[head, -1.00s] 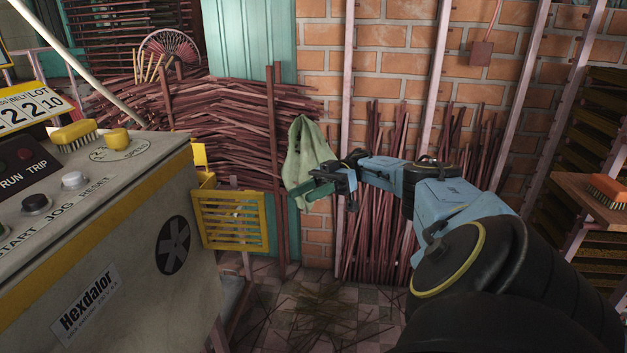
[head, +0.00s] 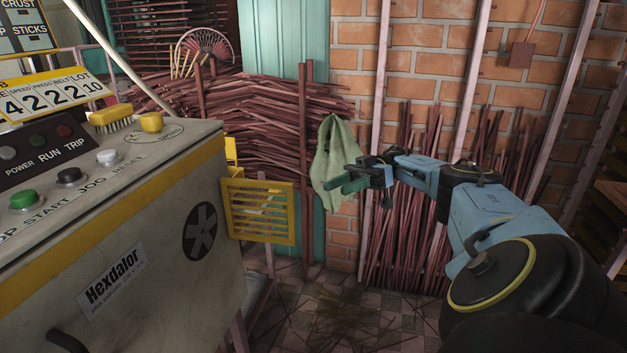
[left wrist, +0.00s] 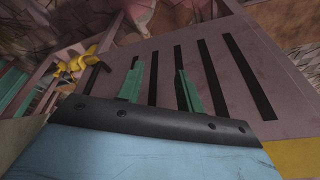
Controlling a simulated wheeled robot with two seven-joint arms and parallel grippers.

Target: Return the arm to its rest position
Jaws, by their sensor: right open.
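My right arm comes in from the right in the head view, blue and black, stretched toward the middle. Its gripper (head: 347,184) has green fingers and is open. The fingers appear in front of a hanging pale green cloth (head: 333,150); I cannot tell whether they touch it. My left gripper (left wrist: 159,72) shows only in the left wrist view. Its two green fingers stand apart with nothing between them, over a slotted pinkish panel (left wrist: 215,50). My left arm is not in the head view.
A grey machine (head: 150,240) with buttons and a yellow stripe fills the left. A yellow slatted guard (head: 262,211) sticks out beside it. Tiled floor (head: 345,315) shows between machine and arm.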

